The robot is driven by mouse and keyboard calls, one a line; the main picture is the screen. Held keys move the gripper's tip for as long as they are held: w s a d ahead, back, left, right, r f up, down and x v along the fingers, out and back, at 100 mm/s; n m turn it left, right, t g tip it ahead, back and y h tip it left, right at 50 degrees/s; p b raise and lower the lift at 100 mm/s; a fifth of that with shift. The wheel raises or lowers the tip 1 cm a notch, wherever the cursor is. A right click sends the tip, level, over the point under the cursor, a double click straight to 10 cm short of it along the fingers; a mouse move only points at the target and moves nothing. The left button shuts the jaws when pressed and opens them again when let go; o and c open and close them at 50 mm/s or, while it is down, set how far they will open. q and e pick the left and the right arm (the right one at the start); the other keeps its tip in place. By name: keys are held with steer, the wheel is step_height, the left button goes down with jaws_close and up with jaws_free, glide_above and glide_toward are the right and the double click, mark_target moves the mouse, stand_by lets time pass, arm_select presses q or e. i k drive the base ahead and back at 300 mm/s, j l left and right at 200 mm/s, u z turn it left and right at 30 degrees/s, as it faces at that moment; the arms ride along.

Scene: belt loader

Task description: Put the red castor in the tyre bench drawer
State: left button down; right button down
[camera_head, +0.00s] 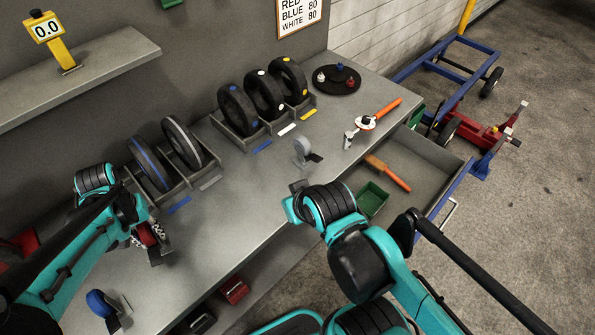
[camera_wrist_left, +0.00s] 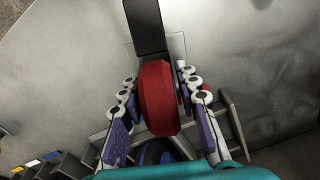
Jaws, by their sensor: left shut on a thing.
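My left gripper (camera_head: 150,240) is shut on the red castor (camera_wrist_left: 158,100), whose red wheel sits between the two fingers in the left wrist view, with its dark plate pointing away. In the head view the castor is mostly hidden by the gripper, low over or at the front of the tyre bench (camera_head: 225,225); I cannot tell whether it touches the top. The bench drawer (camera_head: 435,158) is pulled open at the right. My right arm reaches across the bench front, left of the drawer; its gripper does not show.
The drawer holds a green box (camera_head: 372,198) and an orange-handled tool (camera_head: 390,174), with bare floor beside them. A grey castor (camera_head: 303,150) and a blue castor (camera_head: 100,303) stand on the bench. Several tyres (camera_head: 240,108) stand in racks behind. A cart (camera_head: 455,100) is beyond the drawer.

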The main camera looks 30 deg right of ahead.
mark_target(412, 177)
steer(key=k+z, duration=0.3)
steer(key=k+l+z, duration=0.15)
steer(key=k+z, duration=0.15)
steer(key=i+l+z, duration=0.15)
steer(key=l+z, duration=0.2)
steer(key=i+l+z, duration=0.2)
steer(key=l+z, duration=0.15)
steer(key=i+l+z, duration=0.35)
steer(key=i+l, duration=0.9)
steer(key=i, duration=0.05)
